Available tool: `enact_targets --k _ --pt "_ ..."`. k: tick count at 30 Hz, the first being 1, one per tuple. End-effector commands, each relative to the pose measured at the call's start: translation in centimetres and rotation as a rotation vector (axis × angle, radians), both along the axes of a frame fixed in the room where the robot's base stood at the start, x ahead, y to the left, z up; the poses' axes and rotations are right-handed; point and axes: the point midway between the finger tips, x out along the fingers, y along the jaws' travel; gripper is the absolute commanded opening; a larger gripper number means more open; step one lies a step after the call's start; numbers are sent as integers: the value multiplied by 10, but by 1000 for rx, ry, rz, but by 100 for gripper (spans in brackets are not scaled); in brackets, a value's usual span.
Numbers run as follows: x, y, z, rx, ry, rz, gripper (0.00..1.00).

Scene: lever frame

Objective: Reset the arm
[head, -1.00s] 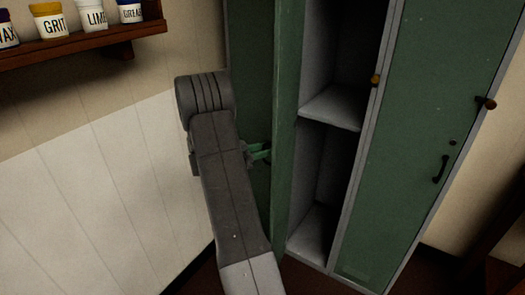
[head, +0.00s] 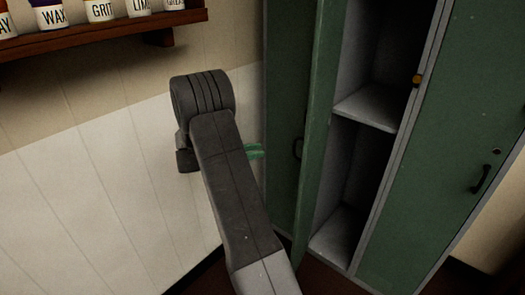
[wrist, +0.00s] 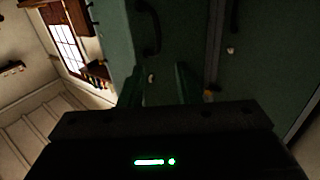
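My arm (head: 235,185) reaches up from the bottom of the head view, bent at a dark ribbed joint (head: 203,95). My gripper (head: 255,151) shows only as green fingertips beside the forearm, in front of the wall just left of the lockers; the rest is hidden. In the wrist view my gripper (wrist: 160,82) has its two greenish fingers apart, with nothing seen between them. A green locker surface (wrist: 185,35) with a dark handle (wrist: 152,28) is beyond the fingers.
An open green locker door (head: 318,130) juts out, beside an open compartment with a grey shelf (head: 368,108). A closed green door (head: 440,170) is at right. A wooden wall shelf (head: 105,37) holds several labelled jars, upper left. White panelled wall (head: 90,190) is clear.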

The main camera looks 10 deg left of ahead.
Motion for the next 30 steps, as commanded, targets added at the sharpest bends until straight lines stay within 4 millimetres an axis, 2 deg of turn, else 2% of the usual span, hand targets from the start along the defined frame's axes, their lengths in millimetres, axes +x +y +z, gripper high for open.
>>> enact_targets --k 9,14,30 --pt "0 -1 0 0 1 -1 30" --pt "5 -12 0 0 1 -4 30" --pt "48 -101 0 0 1 -4 30"
